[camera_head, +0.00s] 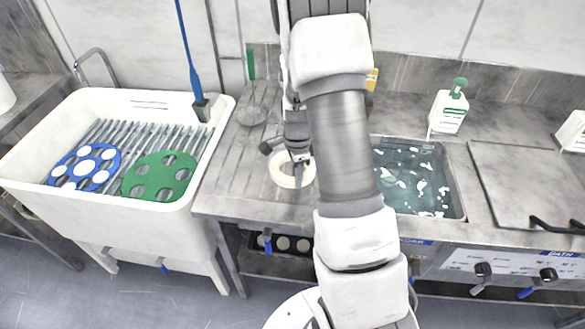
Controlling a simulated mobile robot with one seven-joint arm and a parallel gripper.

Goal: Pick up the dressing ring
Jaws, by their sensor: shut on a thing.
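The dressing ring (288,183), a white ring with an open middle, is at the left part of the steel counter, just left of my arm. My gripper (298,168) reaches down over it and is shut on its wall. My arm hides part of the view on the right side of the ring. I cannot tell whether the ring rests on the counter or is slightly above it.
A white sink (110,213) at left holds a blue disc (67,160) and a green disc (160,178), both with holes. A water basin (455,190) lies right of my arm. A white bottle (447,113) stands behind it. Ribbed counter (232,170) left of the ring is clear.

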